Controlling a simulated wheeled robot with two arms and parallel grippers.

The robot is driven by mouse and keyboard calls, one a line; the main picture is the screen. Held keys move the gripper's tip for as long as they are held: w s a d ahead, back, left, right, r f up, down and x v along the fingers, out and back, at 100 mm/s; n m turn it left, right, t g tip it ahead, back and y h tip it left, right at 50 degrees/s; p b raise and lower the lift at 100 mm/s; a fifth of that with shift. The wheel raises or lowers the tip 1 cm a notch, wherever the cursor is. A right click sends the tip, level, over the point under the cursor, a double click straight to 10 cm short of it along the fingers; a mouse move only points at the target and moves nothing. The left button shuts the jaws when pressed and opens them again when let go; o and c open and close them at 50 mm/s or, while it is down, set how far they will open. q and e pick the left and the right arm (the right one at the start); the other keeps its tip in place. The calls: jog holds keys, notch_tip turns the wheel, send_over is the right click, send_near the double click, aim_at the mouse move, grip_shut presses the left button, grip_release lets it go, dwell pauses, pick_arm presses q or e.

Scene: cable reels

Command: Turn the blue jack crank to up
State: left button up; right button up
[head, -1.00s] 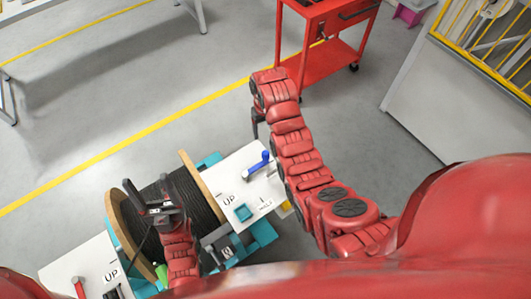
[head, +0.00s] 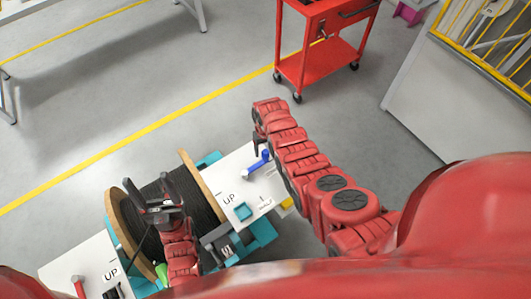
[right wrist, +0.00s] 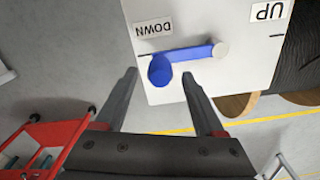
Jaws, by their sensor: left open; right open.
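The blue jack crank (head: 261,160) sits on a white panel (head: 225,178) at the right of the cable reel. The UP label (right wrist: 269,11) is further right. My right gripper (right wrist: 160,77) is open, its fingertips on either side of the grip in the picture; contact cannot be told. My left gripper (head: 163,207) is open and empty over the reel.
The cable reel (head: 187,195) with black cable and wooden flanges stands left of the panel. A second white panel (head: 75,262) with a red crank (head: 78,287) is further left. A red cart (head: 325,65) stands beyond on open grey floor.

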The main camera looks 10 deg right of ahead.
jog(key=shift+f+b, duration=0.9)
jog(key=shift+f, duration=0.85)
grip_shut()
